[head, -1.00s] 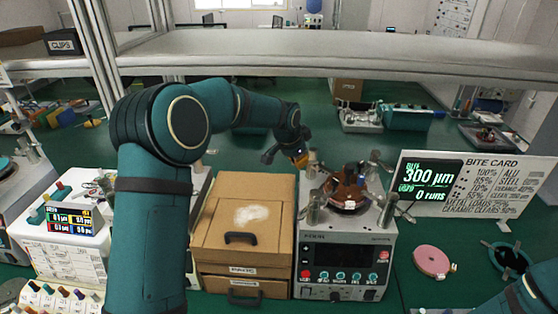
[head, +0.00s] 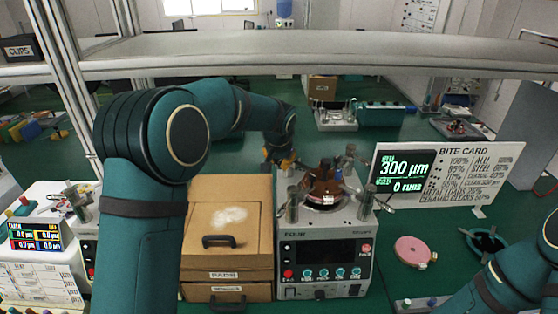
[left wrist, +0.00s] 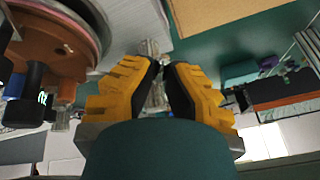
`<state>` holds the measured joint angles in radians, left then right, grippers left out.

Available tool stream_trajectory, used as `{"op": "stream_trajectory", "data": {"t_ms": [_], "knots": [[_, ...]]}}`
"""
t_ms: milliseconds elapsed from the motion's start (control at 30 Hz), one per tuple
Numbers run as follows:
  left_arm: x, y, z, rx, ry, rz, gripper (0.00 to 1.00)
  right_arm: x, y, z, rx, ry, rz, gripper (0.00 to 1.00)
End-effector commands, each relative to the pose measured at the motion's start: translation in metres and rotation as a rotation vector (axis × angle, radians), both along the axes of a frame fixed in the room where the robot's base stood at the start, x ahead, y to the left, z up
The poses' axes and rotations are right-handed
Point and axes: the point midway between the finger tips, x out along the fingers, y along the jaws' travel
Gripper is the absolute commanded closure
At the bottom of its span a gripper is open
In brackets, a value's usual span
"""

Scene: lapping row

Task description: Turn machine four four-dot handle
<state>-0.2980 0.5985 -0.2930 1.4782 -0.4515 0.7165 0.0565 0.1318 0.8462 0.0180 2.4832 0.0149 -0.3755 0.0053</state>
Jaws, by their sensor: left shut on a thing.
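The machine labelled FOUR (head: 322,262) is a grey box with a copper-brown round plate (head: 323,185) on top. Several metal handles stand around the plate, including one at the front left (head: 292,203) and one at the front right (head: 365,203). I cannot read dots on them. My left gripper (head: 281,164) is at the back left of the plate. In the left wrist view its yellow fingers (left wrist: 162,72) are shut on a shiny metal handle (left wrist: 155,97), mostly hidden between them. Its dots do not show.
A cardboard drawer box (head: 228,235) stands close on the left of the machine. A pink disc (head: 412,251) and a dark ring (head: 487,243) lie to the right. A sign reading 300 µm and 0 runs (head: 405,170) stands behind them. A shelf (head: 300,50) spans above.

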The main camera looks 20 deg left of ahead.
Motion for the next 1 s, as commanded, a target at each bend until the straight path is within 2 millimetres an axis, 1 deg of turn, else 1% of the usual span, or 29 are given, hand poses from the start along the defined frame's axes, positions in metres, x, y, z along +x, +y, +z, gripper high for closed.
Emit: {"op": "stream_trajectory", "data": {"t_ms": [33, 200, 233, 300, 667, 767, 833, 1000], "knots": [[-0.002, 0.0, -0.006, 0.001, 0.014, 0.001, 1.0, 0.0, 0.0, 0.0, 0.0, 0.0, 0.0, 0.53], [-0.003, 0.0, -0.007, 0.002, 0.015, 0.0, 1.0, 0.0, 0.0, 0.0, 0.0, 0.0, 0.0, 0.53], [-0.002, 0.0, -0.007, 0.002, 0.015, 0.0, 0.75, 0.0, 0.0, 0.0, 0.0, 0.0, 0.0, 0.53], [-0.002, 0.0, -0.006, 0.002, 0.013, 0.0, 0.53, 0.0, 0.0, 0.0, 0.0, 0.0, 0.0, 0.53], [-0.002, 0.0, 0.001, 0.0, 0.004, 0.0, 0.53, 0.0, 0.0, 0.0, 0.0, 0.0, 0.001, 0.53], [-0.005, -0.001, 0.01, 0.0, 0.002, -0.001, 0.53, 0.0, 0.0, 0.0, 0.0, 0.0, 0.001, 0.53], [-0.009, -0.003, 0.02, 0.0, 0.0, -0.001, 0.53, 0.0, 0.0, 0.0, 0.0, 0.0, 0.001, 0.53], [-0.024, -0.006, 0.051, -0.001, 0.002, -0.002, 0.53, 0.0, 0.0, 0.0, 0.0, 0.0, 0.0, 0.53]]}}
